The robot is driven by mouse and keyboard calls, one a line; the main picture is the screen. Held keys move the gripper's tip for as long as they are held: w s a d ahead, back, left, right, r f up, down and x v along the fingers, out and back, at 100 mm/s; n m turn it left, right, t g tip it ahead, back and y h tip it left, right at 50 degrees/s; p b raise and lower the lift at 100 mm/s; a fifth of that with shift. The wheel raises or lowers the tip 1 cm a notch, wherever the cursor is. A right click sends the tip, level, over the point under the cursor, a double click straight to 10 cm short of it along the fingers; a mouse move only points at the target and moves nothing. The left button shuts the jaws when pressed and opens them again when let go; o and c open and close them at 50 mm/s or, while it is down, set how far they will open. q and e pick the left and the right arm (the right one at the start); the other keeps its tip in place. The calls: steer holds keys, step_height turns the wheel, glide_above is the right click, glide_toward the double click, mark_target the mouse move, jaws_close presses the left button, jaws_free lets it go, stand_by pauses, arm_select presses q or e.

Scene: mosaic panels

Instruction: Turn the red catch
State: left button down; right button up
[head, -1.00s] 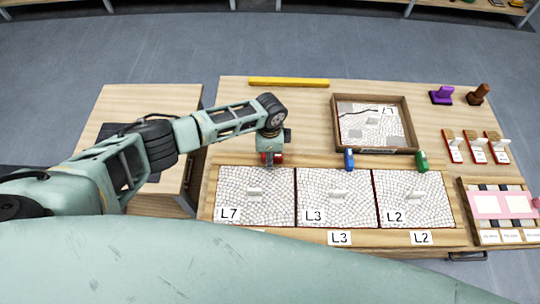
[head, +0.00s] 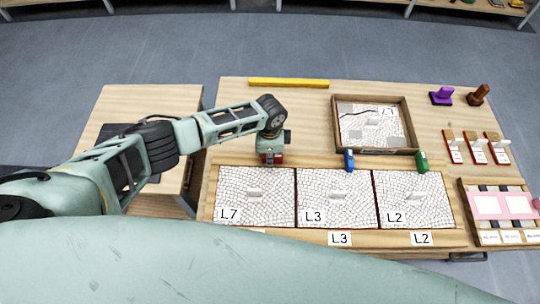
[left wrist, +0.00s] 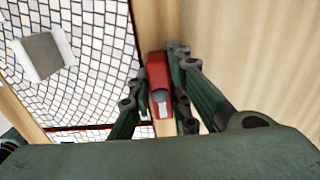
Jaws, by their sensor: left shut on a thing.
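The red catch (left wrist: 157,70) sits at the edge of the mosaic panel in the left wrist view, between my left gripper's fingers. My left gripper (left wrist: 160,88) is shut on it, with a finger on each side. In the head view my left gripper (head: 270,163) points down just behind the panel marked L7 (head: 235,180), hiding most of the catch. The blue catch (head: 349,160) stands behind panel L3 (head: 318,180). The green catch (head: 422,162) stands behind panel L2 (head: 400,180). My right gripper is not in view.
A wooden tray (head: 335,108) with a grey-and-white panel in it stands behind the blue and green catches. A yellow bar (head: 288,82) lies at the table's back edge. Purple (head: 440,97) and brown (head: 478,95) handled blocks stand at the back right. The tabletop left of the tray is clear.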

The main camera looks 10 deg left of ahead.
arm_select(q)
steer(key=n+p, duration=0.2)
steer(key=n, duration=0.1)
steer(key=shift+s+d+r, duration=0.1)
steer(key=shift+s+r, duration=0.05)
steer(key=shift+s, duration=0.05)
steer(key=n+p, duration=0.2)
steer(key=n, duration=0.3)
steer(key=shift+s+d+n, duration=0.1)
steer(key=shift+d+n, duration=0.05)
steer(key=shift+n, duration=0.15)
steer(key=n+p, duration=0.2)
steer(key=n, duration=0.2)
steer(key=shift+d, duration=0.15)
steer(key=n+p, duration=0.1)
steer(key=n, duration=0.4)
steer(key=shift+d, duration=0.1)
steer(key=shift+n, duration=0.3)
steer(key=c, duration=1.6)
jaws_free()
steer(key=shift+c, duration=0.2)
